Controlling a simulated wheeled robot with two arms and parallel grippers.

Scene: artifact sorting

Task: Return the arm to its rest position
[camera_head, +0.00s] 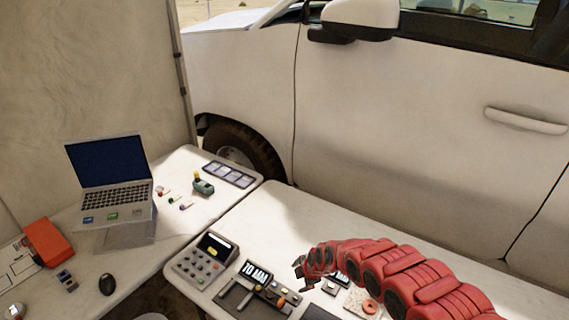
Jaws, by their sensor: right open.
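My right arm, red and segmented, comes in from the lower right and reaches left over the white table (240,222). Its dark gripper (299,274) is at the arm's left end, above the small items at the table's front, and is open. I see nothing between its fingers. The arm hides part of the table behind and below it. My left gripper is not in view.
A grey keypad device (199,262) and a dark tray (236,297) with small pieces are left of the gripper. A laptop (109,183), mouse (107,284) and orange box (47,242) are farther left. A white car (400,120) stands behind the tables.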

